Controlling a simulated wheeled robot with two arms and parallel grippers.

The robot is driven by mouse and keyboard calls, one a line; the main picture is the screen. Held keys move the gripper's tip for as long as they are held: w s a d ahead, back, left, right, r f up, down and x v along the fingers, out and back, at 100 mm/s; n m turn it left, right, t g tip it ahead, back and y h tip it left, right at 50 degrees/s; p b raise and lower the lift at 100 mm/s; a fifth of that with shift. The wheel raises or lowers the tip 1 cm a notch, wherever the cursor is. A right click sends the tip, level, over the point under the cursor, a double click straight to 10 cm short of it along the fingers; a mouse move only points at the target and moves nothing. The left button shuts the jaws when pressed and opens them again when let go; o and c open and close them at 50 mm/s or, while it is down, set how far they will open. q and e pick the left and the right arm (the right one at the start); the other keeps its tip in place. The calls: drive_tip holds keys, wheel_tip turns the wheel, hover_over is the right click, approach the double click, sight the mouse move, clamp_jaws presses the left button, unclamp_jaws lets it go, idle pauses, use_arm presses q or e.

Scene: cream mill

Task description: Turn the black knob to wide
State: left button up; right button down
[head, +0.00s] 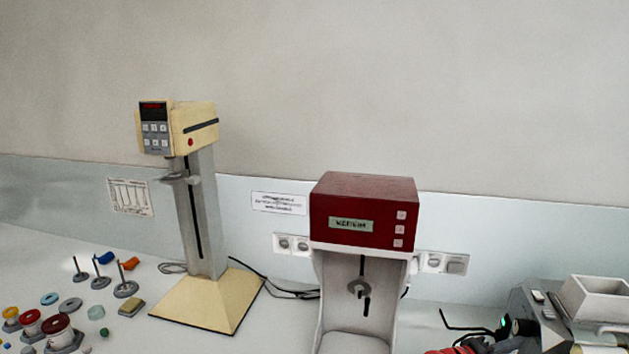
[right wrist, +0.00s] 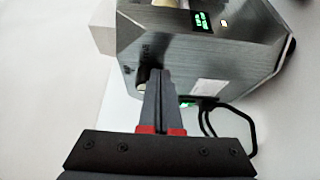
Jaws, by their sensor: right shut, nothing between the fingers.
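The mill is a grey metal machine (head: 548,312) at the right edge of the head view. Its metal body (right wrist: 250,60) fills the upper part of the right wrist view. A small dark part (head: 523,327) on the mill's left side looks like the black knob. In the right wrist view a dark part (right wrist: 143,76) shows just left of my fingertips, mostly hidden by them. My right gripper (right wrist: 158,74) is shut and empty, its tips at or very near the mill's face; contact cannot be told. It shows only partly in the head view (head: 490,342). My left gripper is not in view.
A white hopper (head: 598,298) sits on the mill. A black cable (right wrist: 238,112) loops beside it. A red-topped machine (head: 363,205) and a cream stand (head: 205,300) are further left. Small spindles and discs (head: 70,304) lie at far left.

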drive_tip(key=shift+r, duration=0.6)
drive_tip(key=shift+r+b, duration=0.25)
drive_tip(key=shift+b, duration=0.05)
drive_tip(key=shift+r, duration=0.25)
drive_tip(key=shift+r, duration=0.25)
drive_tip(key=shift+s+a+r, duration=0.15)
drive_tip(key=shift+s, duration=0.05)
idle(0.6)
drive_tip(key=a+b, duration=0.1)
drive_tip(key=a, duration=0.1)
drive_tip(key=w+a+b, duration=0.1)
drive_tip(key=a, duration=0.2)
drive_tip(key=shift+w+a, duration=0.1)
drive_tip(key=shift+a, duration=0.25)
